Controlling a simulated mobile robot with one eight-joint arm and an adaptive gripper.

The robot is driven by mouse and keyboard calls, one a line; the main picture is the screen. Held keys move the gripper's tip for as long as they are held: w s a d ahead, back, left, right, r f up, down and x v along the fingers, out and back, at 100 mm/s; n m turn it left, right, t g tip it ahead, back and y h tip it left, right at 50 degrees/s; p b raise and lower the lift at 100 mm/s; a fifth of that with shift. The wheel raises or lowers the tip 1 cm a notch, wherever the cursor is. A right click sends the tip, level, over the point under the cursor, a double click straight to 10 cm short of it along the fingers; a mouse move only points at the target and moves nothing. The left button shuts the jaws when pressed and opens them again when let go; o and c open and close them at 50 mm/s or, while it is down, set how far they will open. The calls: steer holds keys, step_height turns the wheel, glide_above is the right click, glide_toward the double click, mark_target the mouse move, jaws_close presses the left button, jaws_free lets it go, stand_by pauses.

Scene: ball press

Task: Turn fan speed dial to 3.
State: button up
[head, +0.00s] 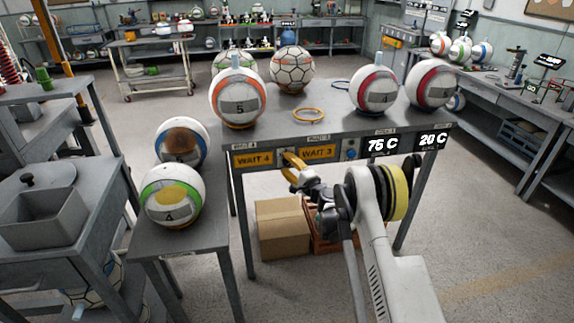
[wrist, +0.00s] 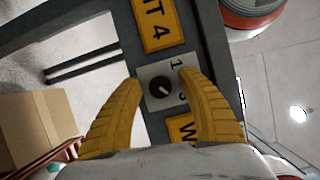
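The fan speed dial (wrist: 161,88) is a small black round knob on a pale plate in the wrist view. The plate carries a "1", and a second numeral is partly covered by a finger. A light mark shows on the knob, but its exact setting is too small to read. My gripper (wrist: 160,79) is open, with one yellow finger on each side of the dial and gaps visible to the knob. In the head view my gripper (head: 288,159) is at the table's front panel between two yellow labels and mostly hides the dial.
The table (head: 330,122) carries several balls and an orange ring (head: 309,115). WAIT 4 (head: 253,158) and WAIT 3 (head: 318,153) labels flank the dial. A blue button (head: 351,155) and 75 C display (head: 383,145) are to the right. A cardboard box (head: 282,228) stands below.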

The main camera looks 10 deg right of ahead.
steer(key=v, duration=1.2)
steer(key=shift+d, duration=0.1)
steer(key=s+a+r+n+g, duration=0.35)
steer(key=s+a+r, duration=0.2)
steer(key=r, duration=0.35)
steer(key=s+a+r+n+g, duration=0.3)
steer(key=s+a+r+n, duration=0.15)
steer(key=s+r, duration=0.35)
steer(key=s+d+n+g+h, duration=0.1)
steer(key=s+d+n+h, duration=0.1)
steer(key=s, duration=1.3)
steer(key=s+d+n+g+h, duration=0.2)
steer(key=s+d+n+h, duration=0.1)
steer(key=s, duration=1.1)
steer(key=shift+s+d+n+h, duration=0.35)
steer(key=shift+n+h, duration=0.45)
steer(key=shift+n, duration=0.2)
